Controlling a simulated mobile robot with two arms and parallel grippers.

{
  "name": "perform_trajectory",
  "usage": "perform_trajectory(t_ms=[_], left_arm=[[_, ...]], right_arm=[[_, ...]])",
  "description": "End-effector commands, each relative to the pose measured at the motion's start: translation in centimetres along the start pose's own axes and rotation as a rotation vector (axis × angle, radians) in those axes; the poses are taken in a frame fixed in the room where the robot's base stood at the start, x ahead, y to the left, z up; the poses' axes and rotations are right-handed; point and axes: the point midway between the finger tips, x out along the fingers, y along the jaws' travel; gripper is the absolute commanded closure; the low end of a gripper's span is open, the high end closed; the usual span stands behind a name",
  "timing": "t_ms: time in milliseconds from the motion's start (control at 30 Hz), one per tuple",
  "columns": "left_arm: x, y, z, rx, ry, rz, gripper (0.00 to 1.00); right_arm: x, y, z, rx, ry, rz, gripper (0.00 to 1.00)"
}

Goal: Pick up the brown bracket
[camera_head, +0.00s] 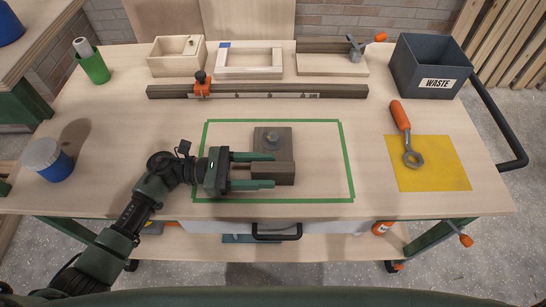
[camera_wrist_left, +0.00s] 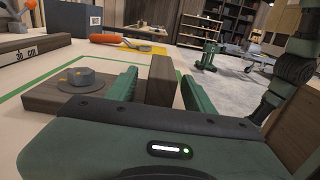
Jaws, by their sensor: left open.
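The brown bracket (camera_head: 287,143) lies inside the green taped rectangle (camera_head: 345,160) on the workbench. It has a flat plate with a round grey bolt or knob on it and a raised block along its near side. My left gripper (camera_head: 262,170) reaches in from the left, its two green fingers open. One finger lies over the plate and the other is at the near side of the raised block. In the left wrist view the bracket's block (camera_wrist_left: 161,80) stands between the open fingers (camera_wrist_left: 160,92). Contact cannot be told. My right gripper is not in view.
A long rail with an orange clamp (camera_head: 258,91) lies behind the rectangle. Wooden boxes and a clamping jig (camera_head: 332,64) stand at the back. A waste bin (camera_head: 431,66), an orange-handled wrench (camera_head: 402,118) on a yellow mat (camera_head: 436,178), and a blue-white jar (camera_head: 48,160) flank it.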

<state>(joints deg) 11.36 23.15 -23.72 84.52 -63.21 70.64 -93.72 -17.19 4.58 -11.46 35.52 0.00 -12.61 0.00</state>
Motion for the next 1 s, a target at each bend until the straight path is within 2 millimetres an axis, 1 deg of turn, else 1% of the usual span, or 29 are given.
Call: perform_trajectory(t_ms=[33,100,233,333,567,667,700,767,1000], left_arm=[[1.1,0.0,0.1,0.000,-0.005,-0.002,0.47],[2.3,-0.1,0.1,-0.001,-0.004,-0.002,0.47],[4.1,0.0,0.1,-0.001,-0.003,-0.001,0.47],[4.7,0.0,0.1,-0.001,-0.002,-0.001,0.47],[4.8,0.0,0.1,-0.001,-0.001,0.000,0.47],[4.8,0.0,0.1,-0.001,-0.001,0.000,0.72],[4.8,0.0,0.1,-0.001,-0.001,0.000,0.83],[4.8,0.0,0.1,-0.001,-0.001,0.000,1.00],[4.8,0.0,0.2,0.001,-0.003,0.000,1.00]], right_arm=[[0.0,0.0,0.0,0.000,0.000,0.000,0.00],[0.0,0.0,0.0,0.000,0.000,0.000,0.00],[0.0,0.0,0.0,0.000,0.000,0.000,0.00],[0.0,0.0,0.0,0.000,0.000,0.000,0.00],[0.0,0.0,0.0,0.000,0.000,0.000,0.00],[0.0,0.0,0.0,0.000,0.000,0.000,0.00],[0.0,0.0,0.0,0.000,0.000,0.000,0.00],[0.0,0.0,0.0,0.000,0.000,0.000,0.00],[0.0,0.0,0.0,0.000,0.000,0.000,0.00]])
